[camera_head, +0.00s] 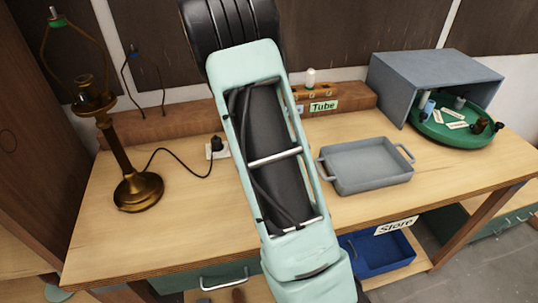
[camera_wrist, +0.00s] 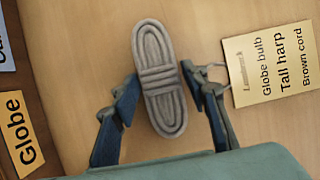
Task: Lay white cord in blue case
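A pale grey-white cord (camera_wrist: 158,80), coiled into a flat oval bundle with a band around its middle, lies on a wooden surface in the wrist view. My gripper (camera_wrist: 157,88) is open, with one finger on each side of the cord. The right finger is close to the coil, and I cannot tell if it touches. A blue open case (camera_head: 380,258) sits low under the table by a "Store" label in the head view, partly hidden by my arm. The gripper and cord do not show in the head view.
A card (camera_wrist: 275,62) reading "Globe bulb, Tall harp, Brown cord" lies right of the cord, and a "Globe" label (camera_wrist: 23,133) lies left. A brass lamp (camera_head: 138,187), grey tray (camera_head: 365,165), and blue-grey box (camera_head: 430,72) over a green turntable (camera_head: 455,135) are on the table.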

